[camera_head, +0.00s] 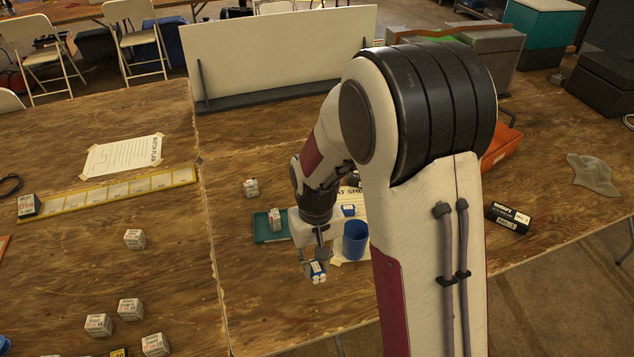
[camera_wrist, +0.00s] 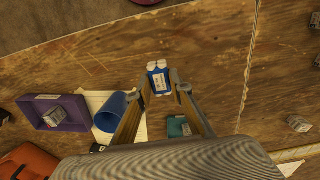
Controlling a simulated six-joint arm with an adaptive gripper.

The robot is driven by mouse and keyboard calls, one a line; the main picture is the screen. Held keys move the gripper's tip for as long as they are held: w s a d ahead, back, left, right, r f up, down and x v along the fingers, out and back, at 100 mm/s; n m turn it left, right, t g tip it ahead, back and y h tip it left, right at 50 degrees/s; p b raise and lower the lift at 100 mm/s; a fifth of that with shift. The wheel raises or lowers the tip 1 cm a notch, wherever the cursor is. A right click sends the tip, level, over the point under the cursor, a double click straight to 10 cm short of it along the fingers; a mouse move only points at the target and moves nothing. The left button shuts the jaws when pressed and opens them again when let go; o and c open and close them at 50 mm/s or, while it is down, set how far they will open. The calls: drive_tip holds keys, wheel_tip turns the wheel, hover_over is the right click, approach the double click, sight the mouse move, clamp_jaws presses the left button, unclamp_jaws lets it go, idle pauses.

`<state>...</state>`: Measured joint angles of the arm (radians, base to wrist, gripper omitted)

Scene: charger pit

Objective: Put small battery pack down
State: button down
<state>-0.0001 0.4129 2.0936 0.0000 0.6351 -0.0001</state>
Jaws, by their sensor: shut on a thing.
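The small battery pack (camera_head: 318,269), blue with white ends and a white label, is between the fingertips of my gripper (camera_head: 315,262). In the wrist view the pack (camera_wrist: 158,79) shows between the two fingers, its white ends pointing away from my wrist. My gripper (camera_wrist: 163,86) is shut on it over the bare wooden table in front of the blue cup. I cannot tell whether the pack touches the wood.
The blue cup (camera_head: 355,241) stands on a paper sheet right of my gripper. A teal tray (camera_head: 262,228) lies behind it with a small box. A purple tray (camera_wrist: 78,123) shows in the wrist view. Small boxes (camera_head: 134,238) are scattered left. Wood left of my gripper is clear.

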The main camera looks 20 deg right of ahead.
drive_tip(key=s+d+m, duration=0.2)
drive_tip(key=d+m, duration=1.2)
drive_tip(key=m, duration=0.1)
drive_tip(key=shift+s+f, duration=0.15)
drive_tip(key=shift+f, duration=0.1)
drive_tip(key=shift+d, duration=0.1)
idle(0.3)
drive_tip(key=shift+f, duration=0.1)
drive_tip(key=shift+f, duration=2.4)
drive_tip(key=shift+f, duration=2.3)
